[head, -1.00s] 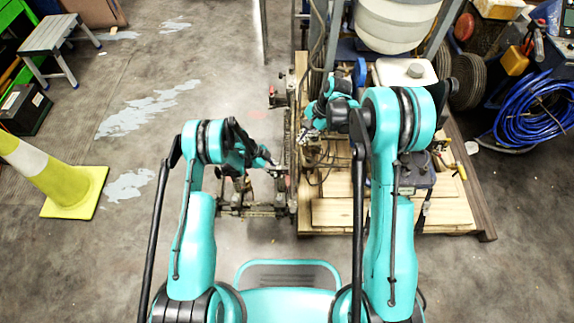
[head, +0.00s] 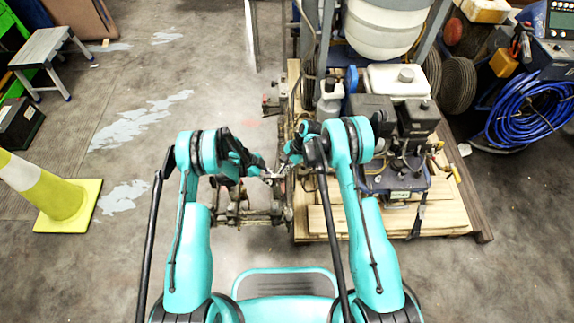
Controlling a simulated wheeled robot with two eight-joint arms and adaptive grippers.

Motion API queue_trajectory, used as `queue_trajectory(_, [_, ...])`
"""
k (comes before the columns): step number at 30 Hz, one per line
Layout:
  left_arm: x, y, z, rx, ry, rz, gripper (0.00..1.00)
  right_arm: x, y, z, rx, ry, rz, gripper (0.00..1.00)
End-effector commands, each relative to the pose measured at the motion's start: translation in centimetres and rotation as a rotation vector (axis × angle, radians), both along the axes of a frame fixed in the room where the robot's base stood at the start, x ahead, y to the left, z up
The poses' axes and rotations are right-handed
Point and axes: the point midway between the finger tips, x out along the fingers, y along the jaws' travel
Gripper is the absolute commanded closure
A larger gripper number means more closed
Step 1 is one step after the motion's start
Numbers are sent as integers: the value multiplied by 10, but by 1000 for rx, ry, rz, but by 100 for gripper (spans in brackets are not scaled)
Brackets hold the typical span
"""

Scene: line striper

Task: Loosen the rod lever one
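The line striper (head: 400,110) stands on a wooden pallet at the right, with its engine, white tanks and wheels. A rusty metal frame with rods (head: 240,215) reaches out from its left side, beside the pallet. I cannot single out the rod lever, as my arms and the clutter cover that area. My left gripper (head: 262,172) is at the upper part of this frame. My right gripper (head: 292,158) is close to its right, partly hidden by my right arm. The fingers of both are too small to tell whether they are open or touching anything.
The wooden pallet (head: 450,212) edges the right side. A coiled blue hose (head: 525,115) lies at the far right. A yellow cone (head: 60,205) and a step stool (head: 45,55) stand at the left. The floor between them and my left arm is clear.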

Motion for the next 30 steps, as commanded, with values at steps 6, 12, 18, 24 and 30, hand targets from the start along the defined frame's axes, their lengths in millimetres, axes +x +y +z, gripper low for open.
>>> queue_trajectory(6, [0,0,0,0,-1,1,100,-2,5,-11,0,0,0,100])
queue_trajectory(12, [0,0,0,0,0,0,100,-2,5,-11,0,0,0,100])
queue_trajectory(18, [0,0,0,0,0,0,100,-5,13,-9,-34,0,4,100])
queue_trajectory(24, [0,-1,0,-1,-1,0,100,-7,19,-7,-56,1,3,100])
queue_trajectory(30, [0,-2,0,-2,-2,-1,65,-8,20,-7,-55,3,6,100])
